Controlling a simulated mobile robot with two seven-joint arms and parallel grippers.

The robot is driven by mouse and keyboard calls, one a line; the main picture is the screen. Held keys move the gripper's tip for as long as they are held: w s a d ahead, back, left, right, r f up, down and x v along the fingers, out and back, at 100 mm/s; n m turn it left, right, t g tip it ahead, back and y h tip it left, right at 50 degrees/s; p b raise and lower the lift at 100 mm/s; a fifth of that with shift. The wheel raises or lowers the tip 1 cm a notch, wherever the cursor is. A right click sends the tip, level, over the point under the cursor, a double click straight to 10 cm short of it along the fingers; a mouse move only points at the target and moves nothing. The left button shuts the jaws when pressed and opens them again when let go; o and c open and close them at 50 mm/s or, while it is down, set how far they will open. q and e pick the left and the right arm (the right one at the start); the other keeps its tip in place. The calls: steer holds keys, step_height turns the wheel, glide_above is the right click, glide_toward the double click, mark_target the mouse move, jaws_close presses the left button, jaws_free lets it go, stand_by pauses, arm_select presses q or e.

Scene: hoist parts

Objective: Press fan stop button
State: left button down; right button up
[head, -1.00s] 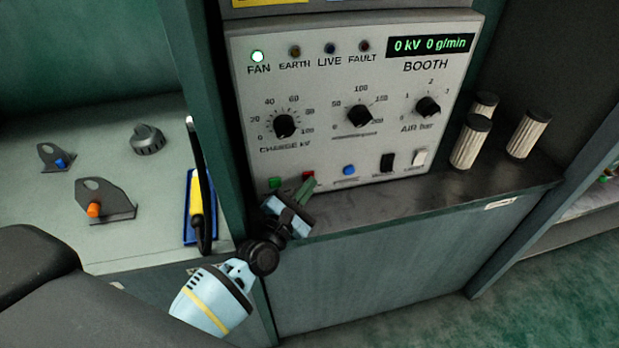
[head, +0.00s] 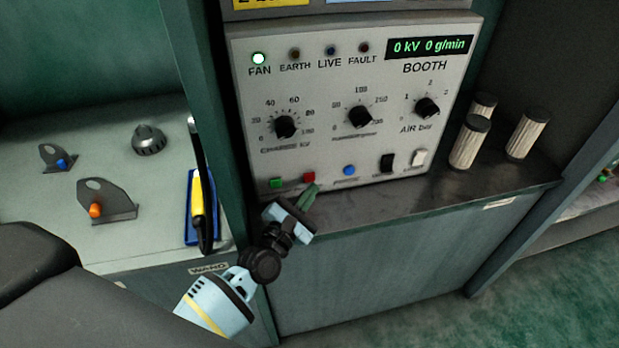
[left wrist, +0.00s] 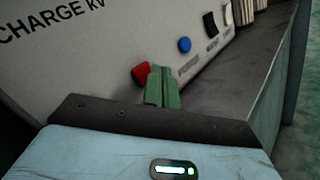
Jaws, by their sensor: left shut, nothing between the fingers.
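The booth control panel (head: 330,146) stands upright with a lit FAN lamp (head: 259,58). Along its lower edge are a green button (head: 275,183), a red button (head: 309,177) and a blue button (head: 349,170). My left gripper (head: 308,195) is shut and empty, its green fingers just below and in front of the red button. In the left wrist view the fingertips (left wrist: 162,86) sit beside the red button (left wrist: 141,73), to its right; I cannot tell whether they touch it. The blue button (left wrist: 184,45) is farther off. My right gripper is not in view.
Several ribbed cylinders (head: 470,142) stand on the ledge right of the panel. A dark post (head: 205,110) rises left of the panel. The left bench holds a black knob (head: 148,140), brackets (head: 105,201) and a blue tray (head: 190,230).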

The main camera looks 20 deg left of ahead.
arm_select(q)
steer(key=shift+s+d+r, duration=0.15)
steer(key=shift+s+d, duration=0.5)
steer(key=shift+s, duration=0.3)
steer(key=shift+s+d+p, duration=0.5)
steer(key=shift+s+d, duration=0.2)
steer(key=shift+s, duration=0.35)
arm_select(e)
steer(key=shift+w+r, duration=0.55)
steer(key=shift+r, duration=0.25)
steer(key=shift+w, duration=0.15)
